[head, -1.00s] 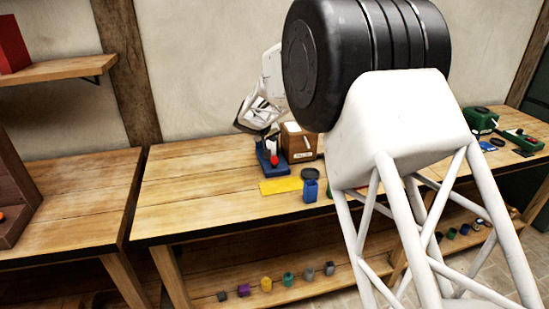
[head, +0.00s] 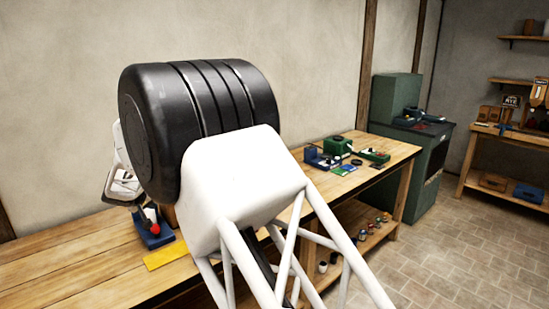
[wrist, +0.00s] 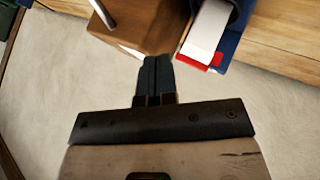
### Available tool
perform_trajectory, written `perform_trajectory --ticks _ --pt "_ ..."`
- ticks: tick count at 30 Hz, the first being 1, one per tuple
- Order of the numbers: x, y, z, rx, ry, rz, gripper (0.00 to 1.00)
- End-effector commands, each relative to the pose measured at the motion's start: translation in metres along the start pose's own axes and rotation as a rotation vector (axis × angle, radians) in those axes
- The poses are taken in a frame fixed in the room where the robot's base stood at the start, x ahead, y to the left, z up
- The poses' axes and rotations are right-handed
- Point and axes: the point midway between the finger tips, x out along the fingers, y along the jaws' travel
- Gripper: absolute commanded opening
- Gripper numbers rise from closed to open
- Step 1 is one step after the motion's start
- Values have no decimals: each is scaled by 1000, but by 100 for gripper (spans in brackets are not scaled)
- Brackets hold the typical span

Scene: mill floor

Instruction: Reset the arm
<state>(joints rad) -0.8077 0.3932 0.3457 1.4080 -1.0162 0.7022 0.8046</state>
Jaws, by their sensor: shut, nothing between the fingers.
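My gripper (wrist: 153,72) shows in the wrist view with its dark fingers together and nothing between them. Its tips are close to a brown wooden box (wrist: 148,22) in the picture; I cannot tell whether they touch. To the right of them in the wrist view is a blue device (wrist: 236,38) with a white and red part. The blue device with a red knob (head: 153,234) stands on the bench at the left, just below the arm's far end.
A yellow sheet (head: 165,256) lies on the wooden bench (head: 75,275). Green and blue devices (head: 338,145) stand at the bench's right end. A green cabinet (head: 405,150) is beyond it. Another bench (head: 515,148) stands at the far right. The tiled floor (head: 450,245) between is clear.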

Motion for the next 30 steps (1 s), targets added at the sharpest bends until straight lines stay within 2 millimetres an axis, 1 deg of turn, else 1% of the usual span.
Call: perform_trajectory --ticks 5,8,9,11,12,14,15,17,18,20,21,26,30 --pt "-10 42 14 27 -30 6 0" --pt "-19 74 28 49 -57 9 0" --pt "-22 88 36 57 -69 11 0" --pt "-30 110 47 73 -89 12 0" --pt "-34 125 56 82 -103 13 0" --pt "-41 146 69 98 -123 14 0" --pt "-46 160 78 109 -135 14 0" --pt "-54 179 91 124 -154 13 0" --pt "-60 192 100 135 -166 13 0" --pt "-68 211 115 151 -185 12 0" --pt "-74 223 125 160 -198 11 0" --pt "-98 267 165 202 -244 5 0" --pt "-120 300 203 241 -283 -2 0"
